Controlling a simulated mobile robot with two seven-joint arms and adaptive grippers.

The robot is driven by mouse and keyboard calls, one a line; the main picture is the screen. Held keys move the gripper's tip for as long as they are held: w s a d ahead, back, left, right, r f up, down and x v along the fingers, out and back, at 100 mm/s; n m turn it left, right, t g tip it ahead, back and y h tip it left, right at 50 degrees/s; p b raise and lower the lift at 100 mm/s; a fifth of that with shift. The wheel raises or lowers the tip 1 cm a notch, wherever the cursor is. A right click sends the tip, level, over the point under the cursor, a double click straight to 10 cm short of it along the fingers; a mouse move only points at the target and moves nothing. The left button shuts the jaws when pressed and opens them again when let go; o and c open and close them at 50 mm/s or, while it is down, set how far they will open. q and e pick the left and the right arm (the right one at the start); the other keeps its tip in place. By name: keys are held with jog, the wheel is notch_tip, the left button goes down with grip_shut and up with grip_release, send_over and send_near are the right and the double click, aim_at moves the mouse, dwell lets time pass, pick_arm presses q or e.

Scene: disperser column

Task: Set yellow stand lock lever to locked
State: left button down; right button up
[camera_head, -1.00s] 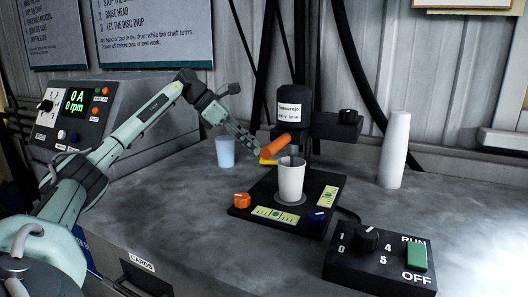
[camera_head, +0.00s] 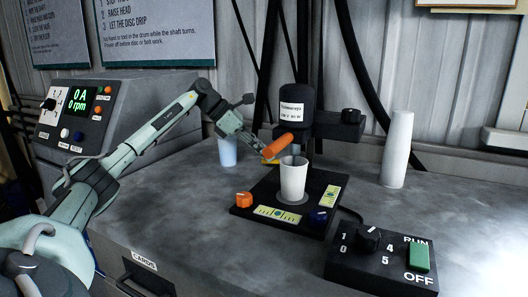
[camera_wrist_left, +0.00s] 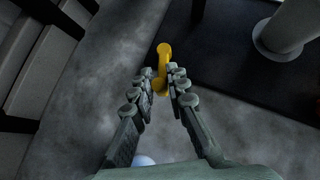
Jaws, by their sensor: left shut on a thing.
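The yellow lever (camera_head: 270,161) is low at the left of the stand's column, beneath an orange handle (camera_head: 278,145). In the left wrist view the lever (camera_wrist_left: 161,62) passes between my fingertips, its round knob end beyond them. My left gripper (camera_head: 260,154) reaches in from the left and is shut on the lever; it fills the left wrist view (camera_wrist_left: 161,82). The black stand base (camera_head: 248,206) is on the bench, with a white cup (camera_head: 293,179) on it. The lever's pivot is hidden. My right gripper is not in view.
A control box (camera_head: 382,258) with a knob and green switch is at the front right. A stack of white cups (camera_head: 397,150) stands at the back right. The bench is clear at the front left.

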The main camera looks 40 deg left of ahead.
pick_arm(q)
jog(key=shift+a, duration=0.1)
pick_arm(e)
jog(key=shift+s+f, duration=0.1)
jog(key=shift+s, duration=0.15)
